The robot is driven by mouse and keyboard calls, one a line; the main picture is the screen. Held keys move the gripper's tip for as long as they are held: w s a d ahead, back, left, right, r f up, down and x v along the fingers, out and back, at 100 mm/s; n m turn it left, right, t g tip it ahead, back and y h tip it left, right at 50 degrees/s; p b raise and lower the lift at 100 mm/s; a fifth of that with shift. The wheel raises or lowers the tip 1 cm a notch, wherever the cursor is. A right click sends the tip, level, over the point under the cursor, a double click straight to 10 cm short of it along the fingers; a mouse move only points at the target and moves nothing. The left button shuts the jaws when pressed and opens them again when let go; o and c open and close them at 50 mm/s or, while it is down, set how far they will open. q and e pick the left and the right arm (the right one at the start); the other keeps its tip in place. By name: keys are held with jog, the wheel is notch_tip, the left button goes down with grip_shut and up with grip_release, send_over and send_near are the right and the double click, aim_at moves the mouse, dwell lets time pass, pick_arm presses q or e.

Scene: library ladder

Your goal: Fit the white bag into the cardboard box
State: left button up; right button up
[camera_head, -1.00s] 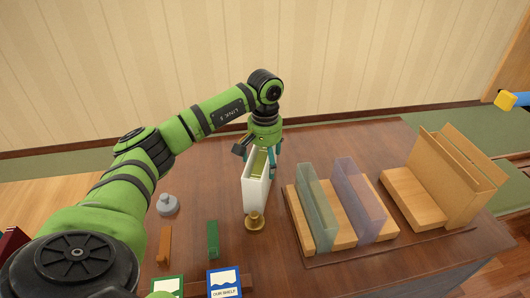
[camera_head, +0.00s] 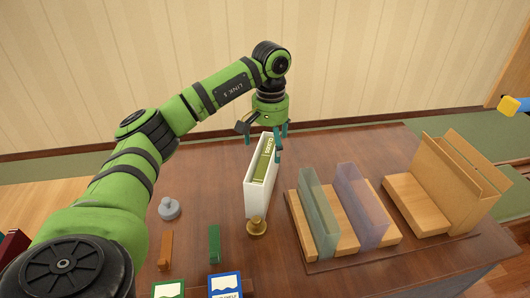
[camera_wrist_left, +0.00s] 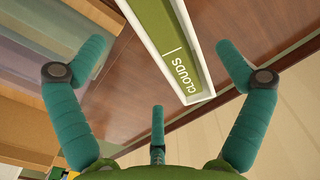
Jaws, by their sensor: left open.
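I see no clear white bag. A white upright open-topped case (camera_head: 258,202) stands on the table, with a green book marked CLOUDS (camera_head: 262,165) inside it. Both also show in the wrist view, the white case (camera_wrist_left: 207,98) around the green book (camera_wrist_left: 165,35). My left gripper (camera_head: 264,132) is open and empty just above the far end of the white case.
A brass knob-shaped piece (camera_head: 256,227) stands against the case's near end. A wooden stand (camera_head: 347,237) with green and purple translucent panels is to the right. A grey weight (camera_head: 169,209) and small orange and green blocks lie left. Table behind the stand is clear.

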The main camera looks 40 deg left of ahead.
aim_at(268, 157)
pick_arm(q)
notch_tip(268, 157, down, 3)
jog(key=shift+f+p, duration=0.2)
jog(key=shift+p, duration=0.4)
jog(key=f+p, duration=0.1)
jog(key=f, duration=0.1)
jog(key=f+p, duration=0.1)
jog(key=f, duration=0.1)
jog(key=shift+s+a+f+p, duration=0.15)
jog(key=shift+s+a+p, duration=0.05)
jog(key=shift+p, duration=0.1)
jog(key=shift+f, duration=0.55)
jog(key=shift+r, duration=0.1)
jog(key=c, duration=1.4)
jog(key=shift+o, duration=0.2)
jog(key=shift+r, duration=0.1)
jog(key=shift+w+r, duration=0.15)
jog(key=shift+r, duration=0.15)
notch_tip(268, 157, up, 8)
jog(key=b, duration=0.3)
jog(key=shift+r, duration=0.6)
